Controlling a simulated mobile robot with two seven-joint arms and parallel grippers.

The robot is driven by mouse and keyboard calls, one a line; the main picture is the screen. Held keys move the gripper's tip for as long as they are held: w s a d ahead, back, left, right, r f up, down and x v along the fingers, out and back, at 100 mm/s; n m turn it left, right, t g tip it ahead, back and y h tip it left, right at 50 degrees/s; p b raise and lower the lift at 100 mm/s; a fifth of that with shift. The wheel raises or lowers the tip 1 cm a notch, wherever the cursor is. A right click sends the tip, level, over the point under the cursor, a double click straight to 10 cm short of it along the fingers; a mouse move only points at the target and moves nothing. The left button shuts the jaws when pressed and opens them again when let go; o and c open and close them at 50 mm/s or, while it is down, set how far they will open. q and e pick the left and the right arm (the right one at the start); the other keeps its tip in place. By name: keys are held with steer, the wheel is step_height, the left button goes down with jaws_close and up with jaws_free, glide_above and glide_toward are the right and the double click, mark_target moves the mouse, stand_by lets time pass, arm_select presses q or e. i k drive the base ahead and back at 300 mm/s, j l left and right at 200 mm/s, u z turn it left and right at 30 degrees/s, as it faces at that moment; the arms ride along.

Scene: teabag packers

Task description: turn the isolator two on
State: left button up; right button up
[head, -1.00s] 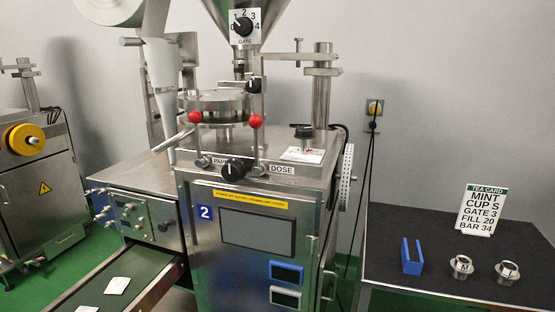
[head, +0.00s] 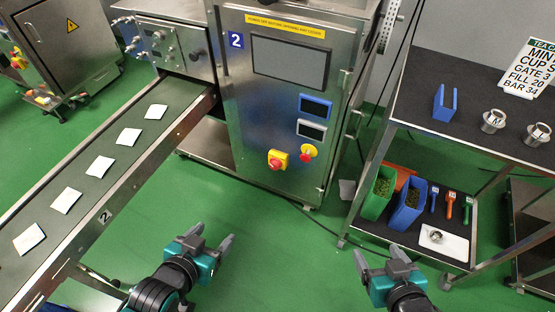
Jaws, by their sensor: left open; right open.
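Machine two (head: 237,75), a steel cabinet with a blue "2" label (head: 236,40), stands at the centre of the head view. Low on its front are two red-and-yellow controls. The left one (head: 277,160) has a squarish yellow plate with a red knob; the right one (head: 308,152) is rounder and yellow with a red centre. Which is the isolator, and its setting, I cannot tell. My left gripper (head: 211,237) is open and empty, below and left of the controls. My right gripper (head: 379,255) is open and empty, below and right of them. Both are apart from the cabinet.
A conveyor (head: 97,206) with several white teabags runs along the left. A dark-topped cart (head: 430,65) stands at the right, with a blue holder (head: 444,103), metal cups and a tea card (head: 527,68) above, bins below. Green floor (head: 270,240) lies open before the cabinet.

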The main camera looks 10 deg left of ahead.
mark_target(275, 164)
steer(key=i+j+u, duration=0.1)
steer(key=i+u, duration=0.25)
steer(key=i+j+u, duration=0.1)
steer(key=u, duration=0.25)
steer(key=i+u, duration=0.35)
steer(key=k+l, duration=0.05)
